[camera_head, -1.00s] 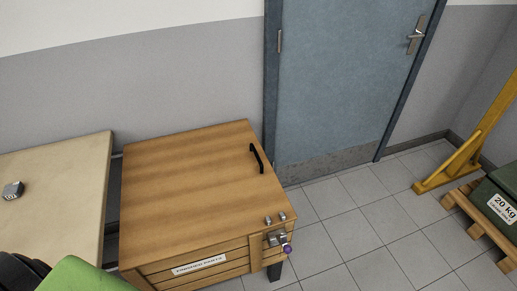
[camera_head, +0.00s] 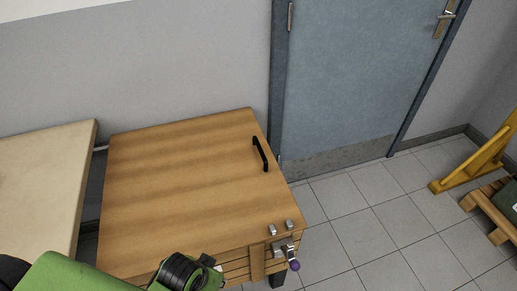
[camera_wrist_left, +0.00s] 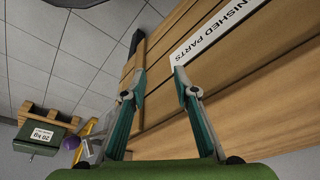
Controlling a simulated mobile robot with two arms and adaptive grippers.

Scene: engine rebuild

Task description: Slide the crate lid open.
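The wooden crate stands with its flat brown lid (camera_head: 180,185) lying shut over the top. A black bar handle (camera_head: 260,153) is on the lid near its right edge. At the front right corner are two small metal pieces (camera_head: 281,228) and a metal latch (camera_head: 284,248) with a purple knob (camera_head: 294,265). My left arm reaches in at the bottom of the head view, by the crate's front. In the left wrist view my left gripper (camera_wrist_left: 155,85) is open and empty, facing the slatted front (camera_wrist_left: 215,85) and its FINISHED PARTS label (camera_wrist_left: 215,32). My right gripper is not in view.
A pale table (camera_head: 45,185) stands left of the crate, with a narrow gap between. A blue door (camera_head: 345,70) is behind. Open tiled floor (camera_head: 375,220) lies to the right, then a yellow frame (camera_head: 475,165) and a pallet (camera_head: 495,210) with a green weight.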

